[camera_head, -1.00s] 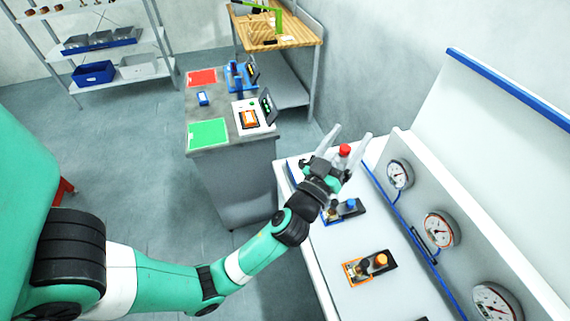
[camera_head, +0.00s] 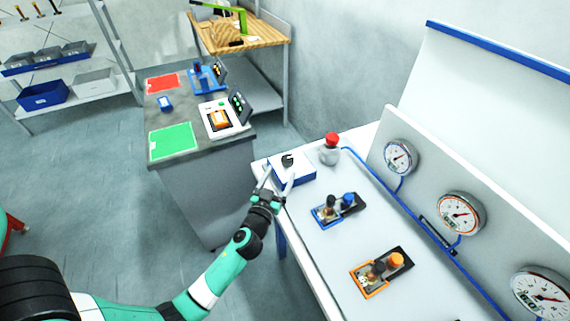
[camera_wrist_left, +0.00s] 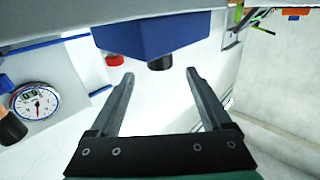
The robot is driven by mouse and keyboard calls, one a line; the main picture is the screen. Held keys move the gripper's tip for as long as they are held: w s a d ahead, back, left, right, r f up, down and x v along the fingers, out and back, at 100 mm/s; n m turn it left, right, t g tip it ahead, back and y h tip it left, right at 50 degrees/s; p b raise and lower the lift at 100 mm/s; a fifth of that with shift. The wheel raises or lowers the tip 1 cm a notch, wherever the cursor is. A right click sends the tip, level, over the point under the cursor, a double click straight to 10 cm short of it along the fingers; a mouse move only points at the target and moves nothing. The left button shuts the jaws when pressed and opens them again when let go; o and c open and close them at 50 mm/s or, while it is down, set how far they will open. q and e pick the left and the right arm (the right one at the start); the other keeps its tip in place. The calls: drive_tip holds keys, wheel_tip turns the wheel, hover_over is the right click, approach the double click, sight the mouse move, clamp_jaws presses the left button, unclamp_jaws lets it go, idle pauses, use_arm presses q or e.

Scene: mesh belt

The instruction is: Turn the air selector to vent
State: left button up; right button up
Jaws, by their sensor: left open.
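A small box with a white top and blue sides (camera_head: 305,178) sits at the far left corner of the white bench, with a black knob (camera_head: 288,160) on it. It appears to be the air selector; any vent marking is too small to read. My left gripper (camera_head: 278,173) is open and empty at the box's near left side, its fingers pointing toward the knob. In the left wrist view the blue box (camera_wrist_left: 150,36) and black knob (camera_wrist_left: 160,63) lie just beyond and between the open fingertips (camera_wrist_left: 160,77), apparently without contact. My right gripper is out of view.
A red-capped item (camera_head: 331,148) stands right of the box. Blue-framed (camera_head: 325,216) and orange-framed (camera_head: 372,292) valve units lie nearer on the bench. Gauges (camera_head: 461,213) line the back panel. A grey counter (camera_head: 160,95) stands left, beyond a floor gap.

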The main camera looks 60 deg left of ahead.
sight(285, 164)
use_arm(q)
drive_tip(key=x, duration=0.5)
drive_tip(key=shift+w, duration=0.1)
